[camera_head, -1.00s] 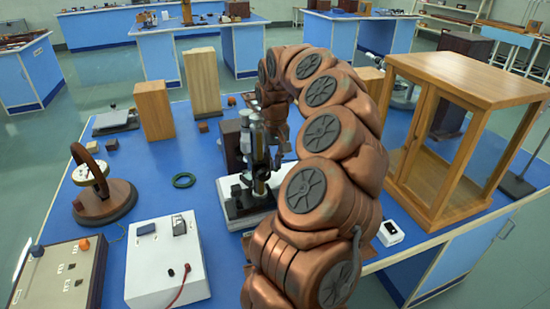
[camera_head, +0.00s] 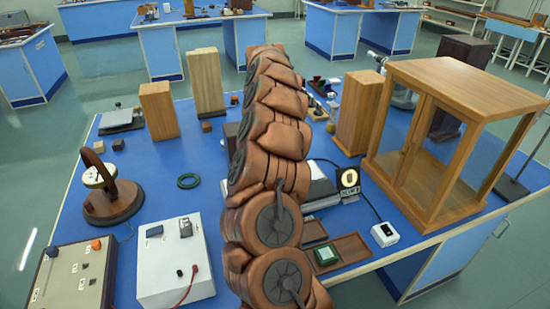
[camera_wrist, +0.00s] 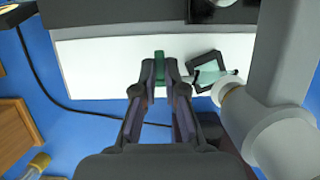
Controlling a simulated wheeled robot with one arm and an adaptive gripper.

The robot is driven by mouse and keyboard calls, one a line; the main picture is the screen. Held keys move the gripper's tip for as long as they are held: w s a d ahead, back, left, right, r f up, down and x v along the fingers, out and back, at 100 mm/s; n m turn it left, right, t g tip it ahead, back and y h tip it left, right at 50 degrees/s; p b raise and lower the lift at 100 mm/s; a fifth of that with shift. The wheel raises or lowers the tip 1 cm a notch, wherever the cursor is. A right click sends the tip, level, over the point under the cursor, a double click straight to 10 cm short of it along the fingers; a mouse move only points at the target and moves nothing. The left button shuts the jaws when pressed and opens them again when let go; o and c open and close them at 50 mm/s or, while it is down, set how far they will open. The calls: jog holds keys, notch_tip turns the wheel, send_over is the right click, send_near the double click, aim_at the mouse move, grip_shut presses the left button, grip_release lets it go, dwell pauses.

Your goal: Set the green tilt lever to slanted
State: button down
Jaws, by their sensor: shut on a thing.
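The green tilt lever (camera_wrist: 159,58) shows in the wrist view as a short green bar in front of a white base (camera_wrist: 95,68). My gripper (camera_wrist: 159,78) has its fingertips closed around the bar, one on each side. The lever's lower part is hidden between the fingers, and I cannot tell its tilt. In the head view my arm hides the gripper and the lever; only part of the white base (camera_head: 320,190) shows to its right.
A dark open frame with a green face (camera_wrist: 207,74) and a pale grey cylinder (camera_wrist: 275,115) stand close right of my fingers. A black cable (camera_wrist: 62,103) runs at left. In the head view, a wooden cabinet (camera_head: 455,85) and a wooden block (camera_head: 362,115) stand to the right.

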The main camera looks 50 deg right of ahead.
jog(key=shift+w+g+p, duration=0.1)
jog(key=shift+g+p, duration=0.2)
dwell(0.5)
jog(key=c, duration=1.2)
grip_release()
jog(key=shift+c, duration=0.2)
jog(key=shift+s+a+f+t+h+b, duration=0.25)
jog(key=shift+s+t+h+b, duration=0.2)
jog(key=shift+t+b, duration=0.9)
jog(key=shift+s+a+f+t+h+b, duration=0.2)
jog(key=shift+s+t+h+b, duration=0.4)
jog(key=shift+b, duration=1.2)
jog(key=shift+s+a+f+t+h+b, duration=0.15)
jog(key=shift+f+t+h+b, duration=0.25)
jog(key=shift+t+b, duration=0.85)
jog(key=shift+s+a+f+t+h+b, duration=0.15)
jog(key=shift+t+h+b, duration=0.45)
jog(key=shift+b, duration=1.1)
